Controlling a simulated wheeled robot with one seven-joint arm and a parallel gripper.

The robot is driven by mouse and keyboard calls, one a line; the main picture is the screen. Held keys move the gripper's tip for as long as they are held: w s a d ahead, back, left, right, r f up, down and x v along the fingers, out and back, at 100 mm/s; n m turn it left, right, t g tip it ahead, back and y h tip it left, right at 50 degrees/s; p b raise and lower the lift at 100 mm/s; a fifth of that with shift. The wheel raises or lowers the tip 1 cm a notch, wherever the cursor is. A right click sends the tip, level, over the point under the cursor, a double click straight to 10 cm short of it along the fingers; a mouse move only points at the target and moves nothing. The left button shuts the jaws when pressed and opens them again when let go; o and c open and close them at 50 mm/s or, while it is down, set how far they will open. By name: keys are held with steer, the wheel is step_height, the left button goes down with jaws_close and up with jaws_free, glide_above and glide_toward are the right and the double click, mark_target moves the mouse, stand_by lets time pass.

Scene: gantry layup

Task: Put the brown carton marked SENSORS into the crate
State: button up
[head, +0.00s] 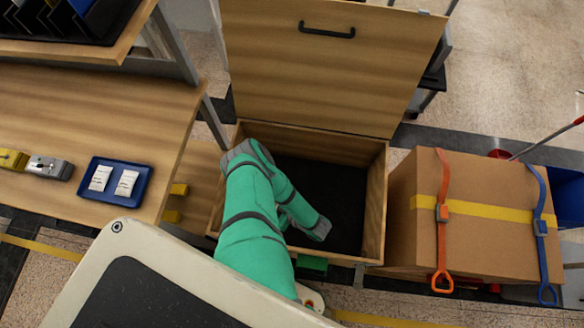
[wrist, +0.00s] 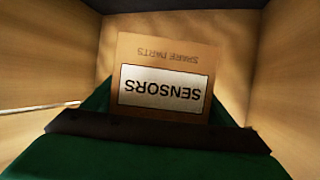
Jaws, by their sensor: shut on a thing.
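The brown carton marked SENSORS (wrist: 160,60) shows upside down in the wrist view, with a white label and the words SPARE PARTS. My gripper (wrist: 160,118) is shut on it; its dark and green parts show along the bottom. The crate is a wooden box (head: 376,200) with a dark floor and its lid (head: 320,70) raised. My arm reaches over the left part of the crate and down into it. Wooden walls stand around the carton in the wrist view. In the head view the carton and fingertips are hidden; I cannot tell whether the carton touches the floor.
A wooden table (head: 90,115) stands at left with a blue tray (head: 110,200) holding two white packets. A large brown box (head: 475,200) with orange and blue straps stands close to the crate's right. The right part of the crate floor (head: 345,195) is clear.

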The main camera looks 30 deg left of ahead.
steer(key=w+d+f, duration=0.1)
steer(key=w+d, duration=0.1)
steer(key=d, duration=0.1)
steer(key=w+d+f, duration=0.1)
steer(key=shift+d+f, duration=0.3)
steer(key=shift+f, duration=0.05)
steer(key=shift+w+d+f, duration=0.45)
steer(key=shift+d+f, duration=0.15)
steer(key=shift+f, duration=0.8)
steer(key=shift+w+d+f, duration=0.45)
steer(key=shift+d+f, duration=0.1)
steer(key=shift+f, duration=0.85)
steer(key=shift+w+d+f, duration=0.45)
steer(key=shift+d+f, duration=0.15)
steer(key=shift+f, duration=0.8)
steer(key=shift+f, duration=0.35)
steer(key=shift+f, duration=0.2)
steer(key=o, duration=1.3)
steer(key=shift+s+r, duration=0.1)
